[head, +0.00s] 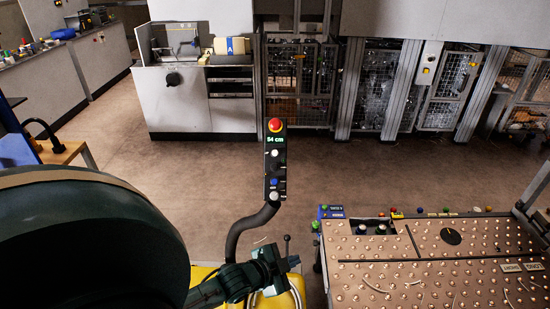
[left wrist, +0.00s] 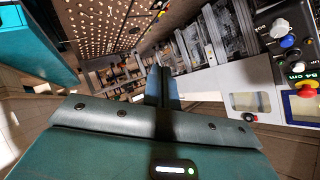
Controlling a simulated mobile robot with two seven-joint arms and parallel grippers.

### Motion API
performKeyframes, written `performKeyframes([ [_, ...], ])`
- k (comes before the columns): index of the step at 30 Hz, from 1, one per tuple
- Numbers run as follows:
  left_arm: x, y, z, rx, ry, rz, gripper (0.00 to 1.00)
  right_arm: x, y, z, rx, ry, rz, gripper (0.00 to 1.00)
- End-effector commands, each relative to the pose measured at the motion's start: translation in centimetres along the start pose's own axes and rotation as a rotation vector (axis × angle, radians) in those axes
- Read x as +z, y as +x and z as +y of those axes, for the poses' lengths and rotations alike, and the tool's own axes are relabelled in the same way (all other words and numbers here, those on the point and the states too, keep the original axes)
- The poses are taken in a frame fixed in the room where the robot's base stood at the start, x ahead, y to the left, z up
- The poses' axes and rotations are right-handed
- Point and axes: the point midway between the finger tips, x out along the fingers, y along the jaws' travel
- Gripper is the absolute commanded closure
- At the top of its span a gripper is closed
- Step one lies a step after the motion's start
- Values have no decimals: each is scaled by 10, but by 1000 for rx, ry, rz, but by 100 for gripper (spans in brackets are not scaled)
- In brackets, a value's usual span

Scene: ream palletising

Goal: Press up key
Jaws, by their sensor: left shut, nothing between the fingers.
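The control panel (head: 275,165) stands upright on a curved black arm in the middle of the head view. It has a red mushroom button (head: 275,125) on top, a green "54 cm" display (head: 275,140), a white key (head: 275,153) below that, then a blue key (head: 274,182) and a pale knob (head: 274,196). Which key is the up key is too small to read surely. The panel also shows at the right edge of the left wrist view (left wrist: 287,41), turned over. My left gripper (head: 292,262) is below the panel, apart from it. Its fingers (left wrist: 163,82) are shut and empty.
A copper-coloured table (head: 430,275) with many studs is at the lower right. A yellow base (head: 205,275) lies under my left arm. A grey machine (head: 180,105) and wire cages stand behind. The floor between is clear.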

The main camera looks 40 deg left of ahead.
Motion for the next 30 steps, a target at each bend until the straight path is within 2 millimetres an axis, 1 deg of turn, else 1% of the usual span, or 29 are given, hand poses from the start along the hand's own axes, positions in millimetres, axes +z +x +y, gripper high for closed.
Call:
performKeyframes([
  [1, 3, 14, -36, -50, 104, 18, 100, 3, 4, 0, -3, -2, 10, 100],
  [2, 3, 19, -55, -75, 160, 25, 100, 2, 5, -1, -5, -4, 15, 100],
  [3, 2, 25, -81, -111, 233, 33, 100, 2, 6, -1, -7, -6, 21, 100],
  [5, -2, 30, -120, -167, 336, 41, 100, 2, 7, -2, -11, -10, 27, 100],
  [6, -5, 33, -145, -204, 401, 44, 100, 3, 8, -2, -13, -11, 31, 100],
  [8, -11, 34, -180, -257, 487, 46, 100, 3, 8, -4, -17, -12, 36, 100],
  [9, -15, 33, -201, -289, 538, 45, 100, 3, 8, -5, -20, -12, 40, 100],
  [12, -24, 30, -245, -358, 642, 40, 100, 3, 9, -9, -28, -9, 46, 100],
  [13, -27, 28, -255, -375, 666, 38, 100, 4, 9, -10, -29, -9, 47, 100],
  [15, -31, 25, -274, -407, 710, 32, 100, 4, 8, -11, -31, -8, 48, 100],
  [18, -36, 21, -290, -433, 747, 28, 100, 3, 7, -11, -32, -6, 52, 100],
  [19, -37, 21, -292, -438, 753, 27, 100, 2, 7, -11, -32, -6, 53, 100],
  [22, -38, 20, -296, -444, 761, 26, 100, 1, 7, -11, -32, -6, 56, 100],
  [30, -37, 20, -295, -442, 759, 26, 100, 2, 7, -10, -30, -6, 56, 100],
])
